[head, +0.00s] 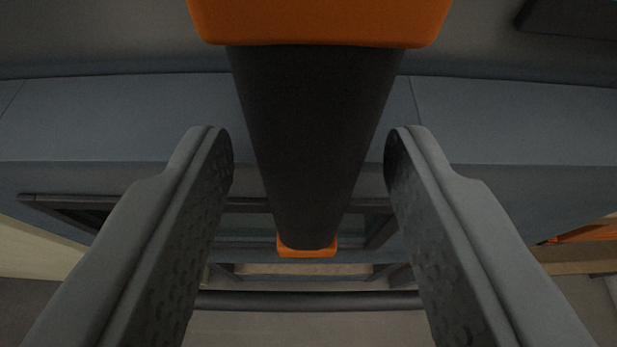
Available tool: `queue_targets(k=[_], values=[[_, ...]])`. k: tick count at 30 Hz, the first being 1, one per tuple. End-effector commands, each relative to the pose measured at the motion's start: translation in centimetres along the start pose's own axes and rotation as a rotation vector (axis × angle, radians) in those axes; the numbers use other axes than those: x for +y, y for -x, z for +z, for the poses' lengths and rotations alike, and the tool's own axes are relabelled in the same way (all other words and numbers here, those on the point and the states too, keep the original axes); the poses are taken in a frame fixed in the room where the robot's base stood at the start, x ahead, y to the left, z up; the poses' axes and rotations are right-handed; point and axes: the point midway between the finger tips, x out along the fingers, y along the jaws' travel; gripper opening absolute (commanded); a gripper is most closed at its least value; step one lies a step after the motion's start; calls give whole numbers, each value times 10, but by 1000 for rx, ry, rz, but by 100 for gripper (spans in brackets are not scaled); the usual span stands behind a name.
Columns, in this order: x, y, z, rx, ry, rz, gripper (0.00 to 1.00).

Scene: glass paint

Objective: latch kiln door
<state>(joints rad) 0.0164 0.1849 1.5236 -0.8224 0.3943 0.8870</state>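A dark bar-shaped handle (312,140) with an orange block (320,18) at its near end and a smaller orange end piece (307,247) at its far end runs down the middle of the head view. It appears to belong to the blue-grey kiln front (95,120) behind it. My gripper (309,150) is open, with one finger on each side of the handle. I cannot tell whether the door is latched.
A dark-framed recessed panel (75,207) lies beyond the handle, partly hidden by my fingers. A dark horizontal bar (310,300) crosses below it. An orange item (585,232) shows at the right edge. A dark flat shape (570,18) is at the top right.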

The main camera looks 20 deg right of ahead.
Motion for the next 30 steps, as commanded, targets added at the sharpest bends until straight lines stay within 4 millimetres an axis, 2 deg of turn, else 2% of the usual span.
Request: queue_targets(k=[9,14,30], values=[[0,3,-2,3,-1,-1,44],[0,16,-3,5,-2,-2,44],[0,112,-2,4,-1,-2,44]])
